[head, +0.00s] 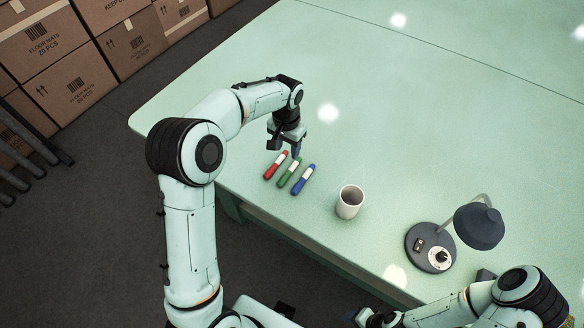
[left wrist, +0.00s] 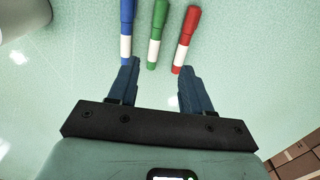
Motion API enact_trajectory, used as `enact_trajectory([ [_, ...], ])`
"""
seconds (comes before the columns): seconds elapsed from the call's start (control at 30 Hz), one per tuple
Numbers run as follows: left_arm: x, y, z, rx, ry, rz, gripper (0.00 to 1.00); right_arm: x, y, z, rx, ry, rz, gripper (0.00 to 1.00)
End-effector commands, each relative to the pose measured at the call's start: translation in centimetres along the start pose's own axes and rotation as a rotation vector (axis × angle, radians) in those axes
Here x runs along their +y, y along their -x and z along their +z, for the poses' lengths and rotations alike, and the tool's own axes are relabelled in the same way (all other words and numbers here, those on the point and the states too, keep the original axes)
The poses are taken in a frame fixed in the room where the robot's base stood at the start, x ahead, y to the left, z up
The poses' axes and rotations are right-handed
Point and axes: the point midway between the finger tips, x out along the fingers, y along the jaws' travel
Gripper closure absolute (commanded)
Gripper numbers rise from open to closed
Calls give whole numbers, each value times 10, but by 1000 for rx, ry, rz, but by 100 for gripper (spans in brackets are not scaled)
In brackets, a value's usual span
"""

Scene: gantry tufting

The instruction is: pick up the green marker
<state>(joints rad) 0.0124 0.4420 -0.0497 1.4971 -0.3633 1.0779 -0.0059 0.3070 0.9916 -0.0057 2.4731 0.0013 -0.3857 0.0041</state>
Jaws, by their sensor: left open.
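The green marker (head: 289,173) lies on the pale green table between the red marker (head: 275,166) and the blue marker (head: 302,180). Each has a white band. My left gripper (head: 288,146) is open and empty just beyond the markers' far ends. In the left wrist view the left gripper's fingers (left wrist: 159,84) point toward the green marker (left wrist: 156,35), whose end lies between and ahead of the fingertips. The blue marker (left wrist: 127,30) and the red marker (left wrist: 186,38) lie on either side of it.
A white mug (head: 349,202) stands right of the markers. A dark desk lamp (head: 431,247) stands further right near the table's front edge. Cardboard boxes (head: 50,50) are stacked on the floor at the left. The table (head: 430,110) is clear beyond the markers.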

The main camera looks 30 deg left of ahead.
Motion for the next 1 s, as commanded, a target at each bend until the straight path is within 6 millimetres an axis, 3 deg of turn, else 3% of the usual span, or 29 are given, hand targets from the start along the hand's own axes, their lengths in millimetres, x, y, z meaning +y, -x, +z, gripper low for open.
enact_trajectory([
  [0.03,0,-14,2,-7,0,0,51,2,-3,2,-3,-1,1,46],
  [0.2,0,-43,1,-5,1,0,51,3,-5,3,-4,-2,2,46],
  [0.47,2,-62,1,-1,0,1,51,3,-5,3,-4,-2,1,46],
  [0.7,8,-97,3,-3,0,0,51,2,-4,2,-3,-1,1,46],
  [1.0,8,-108,2,0,1,1,51,2,-3,2,-3,-1,1,46],
])
